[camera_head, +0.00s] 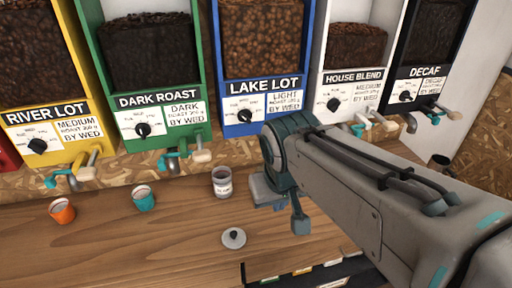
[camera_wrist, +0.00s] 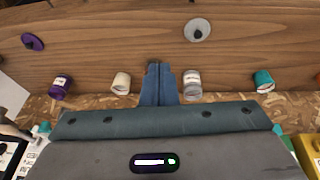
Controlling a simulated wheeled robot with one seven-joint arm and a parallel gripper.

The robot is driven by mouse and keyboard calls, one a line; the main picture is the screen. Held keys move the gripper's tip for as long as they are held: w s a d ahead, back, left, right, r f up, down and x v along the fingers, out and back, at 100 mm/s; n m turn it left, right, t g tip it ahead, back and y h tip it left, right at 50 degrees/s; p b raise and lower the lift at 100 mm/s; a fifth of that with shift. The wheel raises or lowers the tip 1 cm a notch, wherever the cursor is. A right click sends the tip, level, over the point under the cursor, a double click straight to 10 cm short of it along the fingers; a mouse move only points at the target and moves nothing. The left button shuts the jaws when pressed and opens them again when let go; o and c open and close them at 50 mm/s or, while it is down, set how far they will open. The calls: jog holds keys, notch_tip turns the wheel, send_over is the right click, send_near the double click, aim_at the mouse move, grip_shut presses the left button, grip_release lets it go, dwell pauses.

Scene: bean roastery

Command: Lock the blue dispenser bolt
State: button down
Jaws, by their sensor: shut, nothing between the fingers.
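The blue dispenser (camera_head: 212,60), labelled "LAKE LOT" and "LIGHT", stands at the middle back in the head view, filled with light brown beans. Its dial (camera_head: 244,115) shows on the front. Its bolt and outlet are not visible; my arm covers the area at its lower right. My gripper (camera_wrist: 158,85) shows in the wrist view with its two blue fingers together and nothing between them. The fingers appear over the wooden counter, between a cream container and a clear jar.
Yellow (camera_head: 80,150), green (camera_head: 150,140), white (camera_head: 350,85) and black (camera_head: 408,90) dispensers flank the blue one, with outlets and handles sticking out below. An orange cup (camera_head: 62,211), teal cup (camera_head: 144,198), jar (camera_head: 222,182) and lid (camera_head: 233,239) stand on the counter (camera_head: 110,255).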

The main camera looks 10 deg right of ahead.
jog(key=w+a+r+h+b, duration=0.2)
jog(key=w+a+r, duration=0.2)
jog(key=w, duration=0.3)
jog(key=w+a+r+m+t+h+b, duration=0.1)
jog(key=w+a+r+h+b, duration=0.1)
jog(key=w, duration=0.6)
jog(key=shift+a+r+m+h+b, duration=0.3)
jog(key=shift+a+r+h+b, duration=0.15)
jog(key=shift+a+r, duration=0.6)
jog(key=shift+a+f, duration=0.2)
jog(key=shift+f, duration=0.05)
jog(key=w+d+f+p, duration=0.3)
jog(key=d+f, duration=0.5)
jog(key=shift+w+d, duration=0.35)
jog(key=shift+w, duration=0.05)
